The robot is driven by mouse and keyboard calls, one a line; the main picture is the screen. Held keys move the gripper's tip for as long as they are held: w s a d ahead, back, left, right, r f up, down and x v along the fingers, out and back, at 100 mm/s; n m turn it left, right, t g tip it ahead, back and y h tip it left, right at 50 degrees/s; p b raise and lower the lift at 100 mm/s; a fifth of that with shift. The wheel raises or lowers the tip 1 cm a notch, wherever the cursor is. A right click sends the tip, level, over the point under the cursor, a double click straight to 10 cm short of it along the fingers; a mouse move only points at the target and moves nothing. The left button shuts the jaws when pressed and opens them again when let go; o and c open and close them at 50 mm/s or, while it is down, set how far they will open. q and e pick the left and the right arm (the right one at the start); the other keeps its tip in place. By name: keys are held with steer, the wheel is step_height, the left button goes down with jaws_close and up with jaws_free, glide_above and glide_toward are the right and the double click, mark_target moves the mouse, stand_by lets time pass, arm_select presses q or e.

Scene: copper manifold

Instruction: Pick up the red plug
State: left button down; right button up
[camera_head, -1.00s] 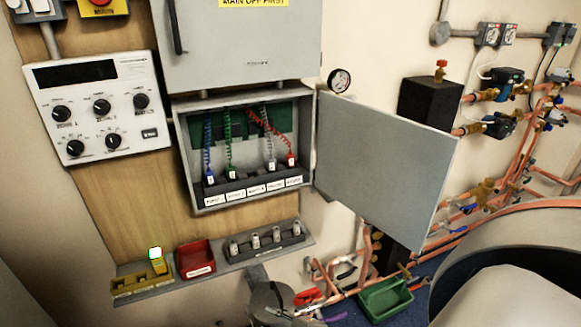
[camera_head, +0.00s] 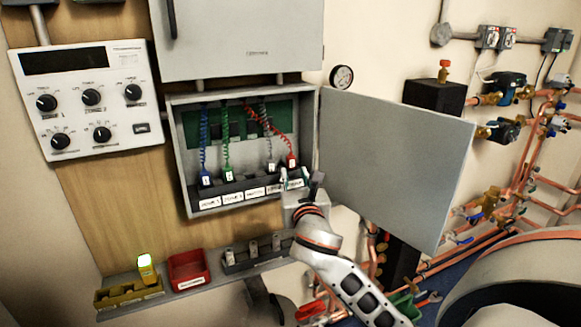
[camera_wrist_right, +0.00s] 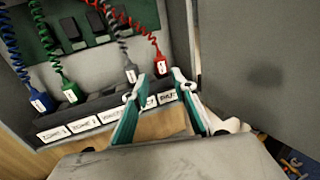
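The red plug (camera_head: 292,160) hangs on a red coiled cord and sits upright at the right end of a dark holder in the open grey box. It also shows in the right wrist view (camera_wrist_right: 161,64), between the two fingertips in the picture and seemingly a little beyond them. My right gripper (camera_head: 294,180) is in front of the box's right end. In the right wrist view its teal fingers (camera_wrist_right: 160,77) are spread apart with nothing held. I cannot tell whether the fingers touch the plug. My left gripper is not in view.
Blue (camera_head: 206,178), green (camera_head: 228,173) and grey (camera_head: 271,166) plugs stand left of the red one, above a labelled strip. The open box door (camera_head: 395,165) stands close to my right arm. A shelf below holds a red tray (camera_head: 189,270) and a yellow holder (camera_head: 128,292).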

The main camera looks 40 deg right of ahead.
mark_target(292, 162)
steer(key=x, duration=0.6)
steer(key=shift+w+d+r+b, duration=0.25)
steer(key=shift+d+b, duration=0.05)
steer(key=shift+b, duration=0.1)
steer(key=c, duration=0.7)
